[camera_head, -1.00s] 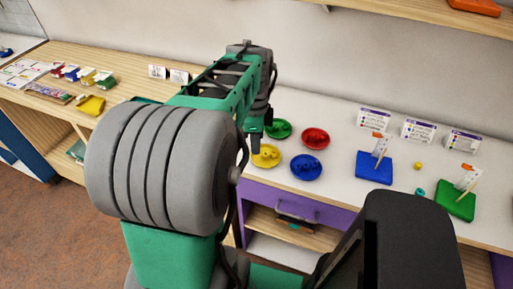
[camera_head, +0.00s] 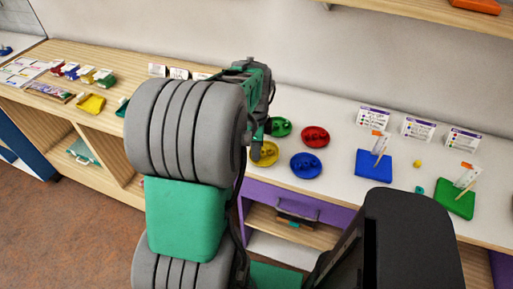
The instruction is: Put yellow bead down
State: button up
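A small yellow bead (camera_head: 418,163) lies on the white tabletop between the blue board (camera_head: 373,168) and the green board (camera_head: 454,204). A yellow dish (camera_head: 266,154) with small yellow pieces sits at the left end of the white table. My gripper (camera_head: 256,150) is at the left edge of that dish, mostly edge-on to the camera and partly covered by my arm. Its fingertips are too small and hidden to show whether they hold anything. Each board carries an upright white card or peg with an orange top.
A green dish (camera_head: 281,127), a red dish (camera_head: 315,137) and a blue dish (camera_head: 305,166) stand close to the yellow one. A teal bead (camera_head: 419,190) lies beside the green board. White sign cards (camera_head: 373,117) stand along the back. The table's front right is clear.

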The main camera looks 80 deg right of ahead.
jog(key=shift+o, duration=0.5)
jog(key=shift+a+f, duration=0.15)
jog(key=shift+r, duration=0.35)
notch_tip(320, 180, up, 12)
jog(key=w+a+f+n+t+h, duration=0.1)
jog(key=w+a+n, duration=0.6)
jog(key=w, duration=0.3)
jog(key=w+a+f+n, duration=0.1)
jog(key=w+a+n, duration=0.6)
jog(key=w, duration=0.3)
jog(key=w+a+f+n+t, duration=0.1)
jog(key=w+a+f+n, duration=0.1)
jog(key=a+n, duration=0.8)
jog(key=w+a+f+n+t+y, duration=0.1)
jog(key=w+a+n, duration=0.2)
jog(key=a+n, duration=0.7)
jog(key=shift+a+f+p, duration=0.35)
jog(key=shift+a, duration=3.1)
